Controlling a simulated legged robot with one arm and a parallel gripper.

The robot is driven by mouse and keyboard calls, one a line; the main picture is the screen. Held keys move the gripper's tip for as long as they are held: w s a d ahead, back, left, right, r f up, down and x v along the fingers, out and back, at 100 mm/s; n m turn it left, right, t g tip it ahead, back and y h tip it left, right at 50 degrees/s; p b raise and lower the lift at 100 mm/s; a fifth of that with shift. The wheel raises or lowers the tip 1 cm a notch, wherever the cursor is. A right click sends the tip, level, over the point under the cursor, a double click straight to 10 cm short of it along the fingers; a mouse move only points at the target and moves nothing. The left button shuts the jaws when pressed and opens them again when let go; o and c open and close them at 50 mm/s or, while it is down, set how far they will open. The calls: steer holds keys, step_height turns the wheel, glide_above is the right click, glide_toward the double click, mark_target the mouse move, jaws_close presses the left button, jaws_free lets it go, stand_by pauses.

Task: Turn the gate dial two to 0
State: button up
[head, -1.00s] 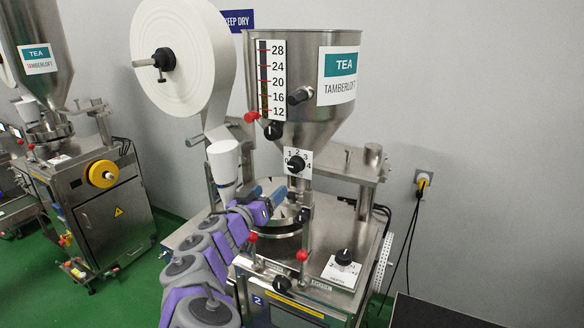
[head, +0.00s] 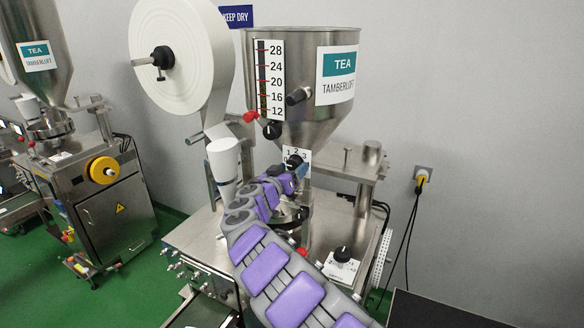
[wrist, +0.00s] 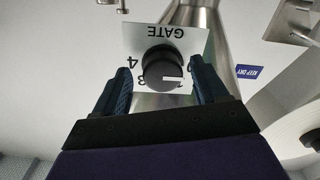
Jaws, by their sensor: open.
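The gate dial (wrist: 163,68) is a round black knob on a white plate (wrist: 190,42) marked GATE, which appears upside down in the wrist view. The numbers 4, 3 and 0 show around it; a white mark is at the knob's lower right, but I cannot tell its exact reading. My gripper (wrist: 163,88) is open, with one blue finger on each side of the knob. I cannot tell if the fingers touch it. In the head view my gripper (head: 294,172) is at the plate (head: 297,152) below the hopper and hides most of the dial.
The steel hopper (head: 320,118) with a TEA label is above the dial, with another black knob (head: 271,129) and a red-tipped lever (head: 251,117). A white paper roll (head: 195,70) is left of it. Another dial (head: 342,254) sits on the machine's top. A second machine stands far left.

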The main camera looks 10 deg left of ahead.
steer(key=shift+w, duration=0.45)
steer(key=shift+w+a, duration=0.15)
steer(key=shift+a, duration=0.05)
steer(key=shift+d, duration=0.25)
steer(key=c, duration=1.1)
steer(key=shift+o, duration=0.2)
